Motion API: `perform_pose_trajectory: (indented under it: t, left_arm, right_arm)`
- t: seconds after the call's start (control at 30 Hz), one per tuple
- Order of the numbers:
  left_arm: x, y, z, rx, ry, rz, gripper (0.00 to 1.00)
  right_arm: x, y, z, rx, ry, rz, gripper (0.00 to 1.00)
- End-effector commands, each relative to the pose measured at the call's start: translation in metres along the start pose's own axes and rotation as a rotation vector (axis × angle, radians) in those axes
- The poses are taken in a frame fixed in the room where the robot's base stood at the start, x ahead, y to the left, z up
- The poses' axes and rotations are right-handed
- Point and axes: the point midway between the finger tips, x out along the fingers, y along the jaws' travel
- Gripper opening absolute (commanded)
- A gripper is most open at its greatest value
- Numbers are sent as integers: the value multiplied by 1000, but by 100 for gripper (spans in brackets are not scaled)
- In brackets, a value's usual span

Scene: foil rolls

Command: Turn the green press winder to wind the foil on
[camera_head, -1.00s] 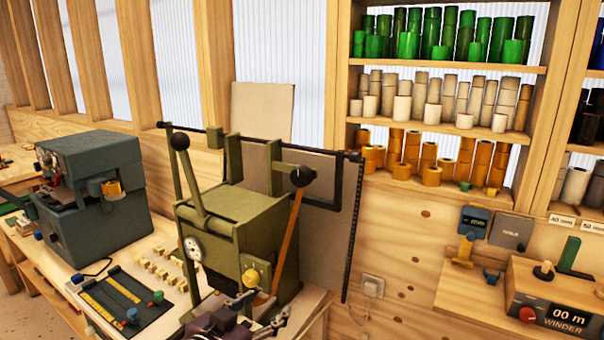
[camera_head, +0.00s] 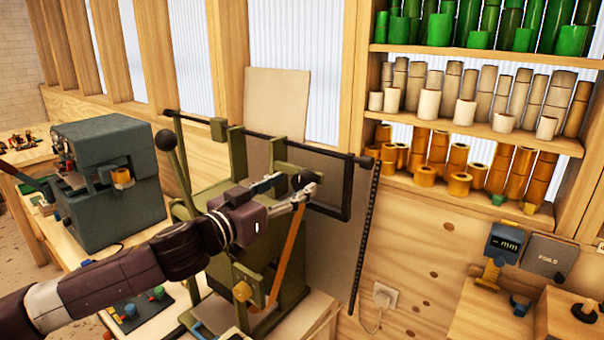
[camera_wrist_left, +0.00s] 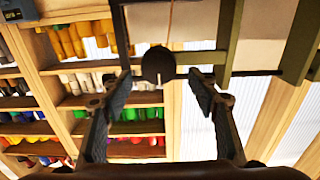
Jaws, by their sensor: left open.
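The green press (camera_head: 240,270) stands on the bench in the middle of the head view. A black ball knob (camera_head: 302,180) is at its right side, with an orange-brown strip (camera_head: 288,258) running down below it. My left gripper (camera_head: 306,190) is at this knob, and my forearm hides part of the press. In the left wrist view the knob (camera_wrist_left: 158,65) lies between the two spread fingers (camera_wrist_left: 160,80), with a gap on each side. The left gripper is open and holds nothing. A second black ball knob (camera_head: 166,140) tops the lever on the left. My right gripper is not in view.
A grey-blue machine (camera_head: 110,180) stands on the bench at the left. A black frame (camera_head: 330,205) and a tan board are behind the press. Shelves (camera_head: 470,125) of green, beige and orange rolls are at the right. A wall socket (camera_head: 384,296) is low on the wooden wall.

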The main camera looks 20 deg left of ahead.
Motion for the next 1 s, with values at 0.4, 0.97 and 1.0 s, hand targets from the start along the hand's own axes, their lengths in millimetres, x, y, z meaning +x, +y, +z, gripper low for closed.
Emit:
perform_pose_trajectory:
  t: [0.4,0.97,1.0]
  left_arm:
    - [37,1,0,1,0,1,54]
    - [37,1,0,2,-1,1,19]
    - [37,1,0,2,-1,1,15]
  right_arm:
    - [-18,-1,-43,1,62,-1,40]
    - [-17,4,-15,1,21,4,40]
    - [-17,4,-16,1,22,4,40]
